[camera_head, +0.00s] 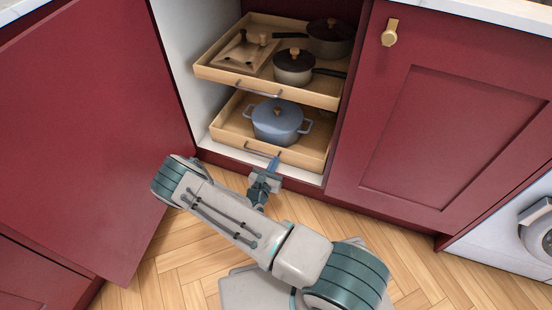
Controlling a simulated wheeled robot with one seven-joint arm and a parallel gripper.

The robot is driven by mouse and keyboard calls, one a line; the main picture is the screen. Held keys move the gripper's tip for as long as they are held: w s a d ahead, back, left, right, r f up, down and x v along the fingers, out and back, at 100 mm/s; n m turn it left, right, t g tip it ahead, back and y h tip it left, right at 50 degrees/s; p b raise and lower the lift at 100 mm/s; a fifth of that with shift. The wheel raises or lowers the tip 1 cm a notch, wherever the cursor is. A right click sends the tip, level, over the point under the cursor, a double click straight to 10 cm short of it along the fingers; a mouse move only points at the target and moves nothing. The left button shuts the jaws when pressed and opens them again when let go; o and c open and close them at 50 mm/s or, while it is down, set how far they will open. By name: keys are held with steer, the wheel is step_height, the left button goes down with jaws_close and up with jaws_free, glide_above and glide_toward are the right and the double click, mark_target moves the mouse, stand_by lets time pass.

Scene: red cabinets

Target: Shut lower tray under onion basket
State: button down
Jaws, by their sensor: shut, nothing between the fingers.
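The lower tray (314,156) is a light wooden pull-out in the open red cabinet, near the cabinet floor. It appears partly pulled out. It holds a blue-grey lidded pot (277,121), and its metal handle (262,151) is on the front. My gripper (273,163) is shut and empty, its fingertips at the lower tray's front just right of the handle. I cannot tell whether they touch. The upper tray (290,95) is above, also partly pulled out. No onion basket can be made out.
The upper tray carries two dark-lidded pans (294,66) and a wooden lidded box (243,52). An open red door (80,120) stands at left; a closed red door (440,120) is at right. A white appliance (520,240) is at far right. Wooden floor (190,250) lies in front.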

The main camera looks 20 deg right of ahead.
steer(key=p+v, duration=0.3)
steer(key=v, duration=0.7)
steer(key=shift+s+a, duration=0.2)
steer(key=shift+s, duration=0.15)
steer(key=s+d+r+m+g+p, duration=0.2)
steer(key=r+m+g+p, duration=0.35)
steer(key=r, duration=0.75)
steer(key=s+d+r+m+g+h+p, duration=0.1)
steer(key=d+r+m+g+p, duration=0.35)
steer(key=r, duration=0.85)
steer(key=s+d+r+m+g+p, duration=0.15)
steer(key=r+m+g+p, duration=0.35)
steer(key=r+m, duration=0.5)
steer(key=s+a+r+m+t+y+p, duration=0.1)
steer(key=s+r+m+y+p, duration=0.2)
steer(key=r, duration=1)
steer(key=s+a+r+m+t+y+p, duration=0.1)
steer(key=s+r+m+y+p, duration=0.2)
steer(key=r, duration=0.9)
steer(key=s+a+r+m+t+y+p, duration=0.1)
steer(key=s+r+m+y+p, duration=0.2)
steer(key=s+r+y+p, duration=0.2)
steer(key=s+r+p, duration=0.3)
steer(key=r+p, duration=0.3)
steer(key=r, duration=0.2)
steer(key=shift+r+y+p, duration=0.3)
steer(key=shift+s+a, duration=0.1)
steer(key=shift+s, duration=0.05)
